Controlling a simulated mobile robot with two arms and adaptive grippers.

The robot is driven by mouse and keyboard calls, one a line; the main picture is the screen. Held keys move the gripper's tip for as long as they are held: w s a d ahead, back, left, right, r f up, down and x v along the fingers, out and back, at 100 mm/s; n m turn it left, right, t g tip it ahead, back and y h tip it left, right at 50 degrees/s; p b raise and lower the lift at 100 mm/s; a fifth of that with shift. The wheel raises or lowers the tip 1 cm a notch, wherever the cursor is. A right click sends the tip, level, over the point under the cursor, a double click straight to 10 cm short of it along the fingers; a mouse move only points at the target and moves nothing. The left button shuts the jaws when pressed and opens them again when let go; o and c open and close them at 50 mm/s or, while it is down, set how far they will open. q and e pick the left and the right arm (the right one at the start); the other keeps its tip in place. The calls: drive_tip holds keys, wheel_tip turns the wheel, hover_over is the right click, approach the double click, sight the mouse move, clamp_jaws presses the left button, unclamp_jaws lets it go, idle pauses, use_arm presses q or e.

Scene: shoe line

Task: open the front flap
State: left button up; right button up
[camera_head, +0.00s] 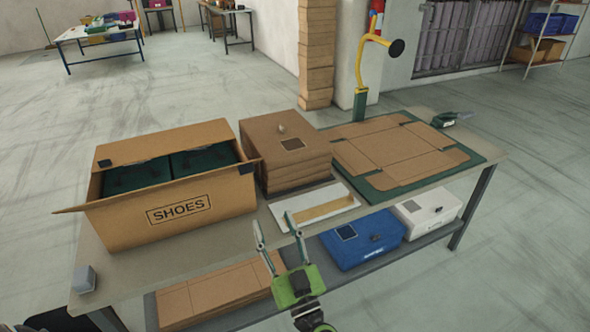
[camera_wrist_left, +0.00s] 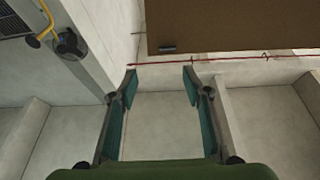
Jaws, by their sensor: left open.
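The brown carton marked SHOES (camera_head: 180,211) stands on the left of the table, with dark green boxes (camera_head: 170,170) inside. Its back flap (camera_head: 165,140) stands up, and narrow side flaps stick out left and right. I cannot tell a separate front flap from the labelled front face. My left gripper (camera_head: 275,218) is open and empty, in front of the table, right of the carton and apart from it. In the left wrist view the gripper's open fingers (camera_wrist_left: 160,82) have nothing between them; a brown panel (camera_wrist_left: 230,25) shows beyond, upper right. My right gripper is not in view.
A stack of brown cardboard (camera_head: 285,160) stands beside the carton. A white tray (camera_head: 290,204), a green mat (camera_head: 478,157) with a flat cardboard blank (camera_head: 400,150), and a grey block (camera_head: 84,279) are on the table. Blue (camera_head: 365,240) and white (camera_head: 427,213) boxes sit on the lower shelf.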

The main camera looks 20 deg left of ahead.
use_arm(q)
approach(247, 171)
drive_tip(key=shift+g, duration=0.3)
drive_tip(key=x, duration=0.8)
drive_tip(key=shift+w+d+r, duration=0.1)
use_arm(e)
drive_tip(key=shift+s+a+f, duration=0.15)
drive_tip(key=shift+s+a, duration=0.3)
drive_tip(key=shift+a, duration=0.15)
use_arm(q)
clamp_jaws()
